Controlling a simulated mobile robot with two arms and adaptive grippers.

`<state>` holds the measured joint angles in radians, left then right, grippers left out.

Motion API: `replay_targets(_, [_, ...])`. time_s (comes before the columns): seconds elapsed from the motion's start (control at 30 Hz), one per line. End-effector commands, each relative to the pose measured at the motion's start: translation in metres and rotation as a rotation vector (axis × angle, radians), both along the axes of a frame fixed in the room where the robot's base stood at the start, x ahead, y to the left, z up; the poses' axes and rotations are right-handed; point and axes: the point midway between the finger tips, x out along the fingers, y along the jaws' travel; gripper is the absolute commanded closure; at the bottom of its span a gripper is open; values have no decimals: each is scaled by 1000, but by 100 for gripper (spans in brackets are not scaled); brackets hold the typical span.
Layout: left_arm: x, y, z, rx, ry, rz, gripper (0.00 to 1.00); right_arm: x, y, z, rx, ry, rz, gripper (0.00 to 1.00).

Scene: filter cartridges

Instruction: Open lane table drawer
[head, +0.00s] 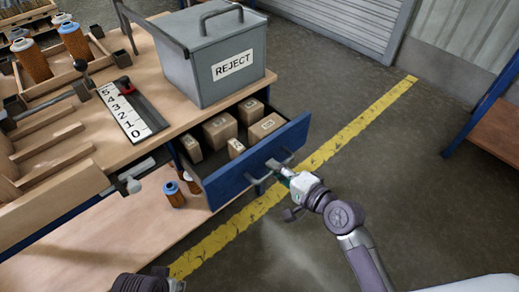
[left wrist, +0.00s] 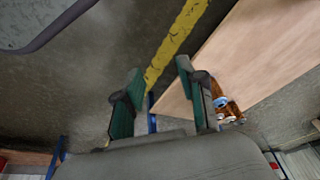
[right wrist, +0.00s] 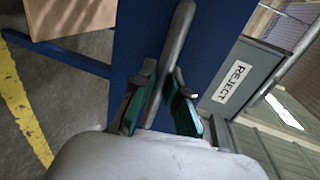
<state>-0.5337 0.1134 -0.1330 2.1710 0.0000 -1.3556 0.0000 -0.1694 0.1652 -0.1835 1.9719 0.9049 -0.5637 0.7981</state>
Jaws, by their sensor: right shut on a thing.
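The blue lane table drawer (head: 246,166) is pulled out from under the table top in the head view. Several small cardboard boxes (head: 220,130) stand inside it. My right gripper (head: 281,170) is shut on the drawer's grey bar handle (head: 262,178). In the right wrist view the handle (right wrist: 172,50) passes between the fingers, in front of the blue drawer face (right wrist: 133,40). My left gripper (left wrist: 157,90) is open and empty in the left wrist view, with floor and a wooden surface beyond it. In the head view only a dark part of my left arm shows at the bottom.
A grey REJECT bin (head: 210,62) stands on the table top above the drawer. A numbered scale (head: 133,112) and orange-brown cartridges (head: 75,42) are to its left. Another cartridge (head: 173,194) stands on the lower shelf. The floor right of the yellow line (head: 330,150) is clear.

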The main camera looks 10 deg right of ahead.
Motion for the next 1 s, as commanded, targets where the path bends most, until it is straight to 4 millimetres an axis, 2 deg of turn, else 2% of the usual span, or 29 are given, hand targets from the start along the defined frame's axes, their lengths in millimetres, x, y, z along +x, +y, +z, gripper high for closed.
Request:
replay_targets(0.03, [0, 0, -4, 0, 3, 0, 60, -11, -7, -1, -6, 6, 2, 100])
replay_targets(0.2, [1, -1, -10, 0, 4, -1, 60, -36, -25, -2, -4, 5, 3, 100])
replay_targets(0.4, [1, -1, -9, 0, 2, -1, 60, -53, -37, -2, -1, 3, 2, 100])
replay_targets(0.93, [2, -1, -8, -1, 1, 0, 60, -59, -42, -1, 0, 2, 1, 100])
replay_targets(0.97, [2, -1, -8, -1, 1, 0, 60, -59, -42, -1, 0, 2, 1, 84])
replay_targets(1.0, [2, -1, -8, -1, 1, 0, 60, -59, -42, -1, 0, 2, 1, 77])
